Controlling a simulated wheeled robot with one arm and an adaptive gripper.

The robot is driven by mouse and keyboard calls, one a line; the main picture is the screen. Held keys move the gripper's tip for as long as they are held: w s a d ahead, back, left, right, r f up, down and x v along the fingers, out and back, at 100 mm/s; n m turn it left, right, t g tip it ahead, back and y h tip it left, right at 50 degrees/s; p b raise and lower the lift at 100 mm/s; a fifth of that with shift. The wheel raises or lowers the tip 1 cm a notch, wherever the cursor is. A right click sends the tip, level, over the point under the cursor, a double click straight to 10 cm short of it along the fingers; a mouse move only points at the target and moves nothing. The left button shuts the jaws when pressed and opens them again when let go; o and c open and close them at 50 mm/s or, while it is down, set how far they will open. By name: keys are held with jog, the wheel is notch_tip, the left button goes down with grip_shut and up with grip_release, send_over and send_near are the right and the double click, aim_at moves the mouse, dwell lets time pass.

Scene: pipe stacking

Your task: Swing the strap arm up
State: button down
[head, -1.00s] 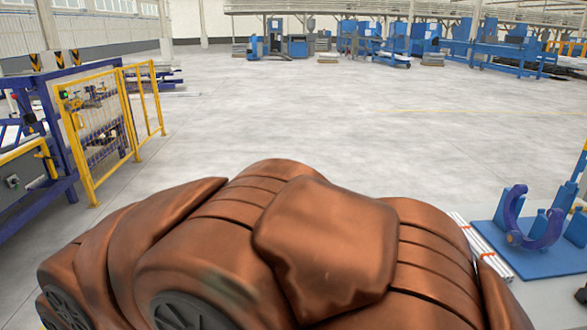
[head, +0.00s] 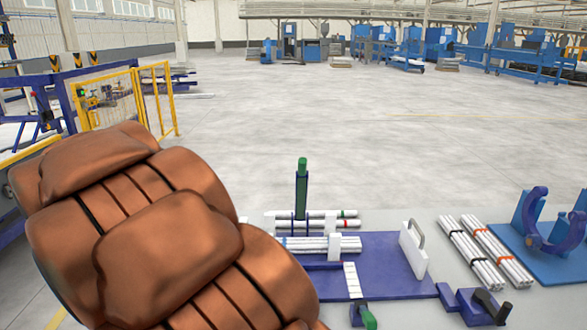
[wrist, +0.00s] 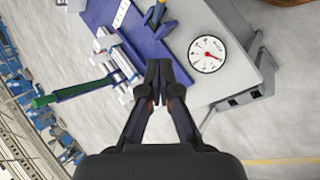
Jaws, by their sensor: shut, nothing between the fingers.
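A green-tipped dark arm (head: 302,190) stands upright behind the white pipes (head: 318,243) in the head view; I take it for the strap arm. The wrist view shows its long green end (wrist: 50,99) at the left. A shorter piece with a green end (head: 368,318) lies at the front edge of the purple plate (head: 385,260), by a white ribbed strip (head: 352,280). My gripper (wrist: 158,70) is shut and empty in the wrist view, right of the white pipes (wrist: 122,62) and apart from the green-ended arm. My gripper is out of sight in the head view.
A dial gauge (wrist: 207,54) sits on the grey table in the wrist view. Two banded pipe bundles (head: 485,250) and a blue stand with a curved cradle (head: 540,235) are at the right. A white handled plate (head: 413,250) stands on the purple plate. Yellow fencing (head: 110,98) is at left.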

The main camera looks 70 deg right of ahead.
jog(key=w+d+r+m+g+h+b, duration=0.2)
jog(key=w+d+h, duration=0.1)
jog(key=d, duration=0.9)
jog(key=w+d+r+m+g+h+b, duration=0.2)
jog(key=w+d+m+g+h, duration=0.1)
jog(key=d, duration=0.9)
jog(key=w+d+r+m+g+h+b, duration=0.2)
jog(key=w+d+g+h, duration=0.1)
jog(key=d, duration=0.9)
jog(key=shift+w+d+m+h+b, duration=0.35)
jog(key=shift+w+h, duration=0.25)
jog(key=shift+w, duration=0.5)
jog(key=shift+d, duration=0.1)
jog(key=s+d+p, duration=0.4)
jog(key=s+p, duration=0.1)
jog(key=s, duration=0.3)
jog(key=shift+d+r, duration=0.25)
jog(key=shift+d, duration=0.05)
jog(key=shift+s, duration=0.1)
jog(key=shift+f, duration=0.1)
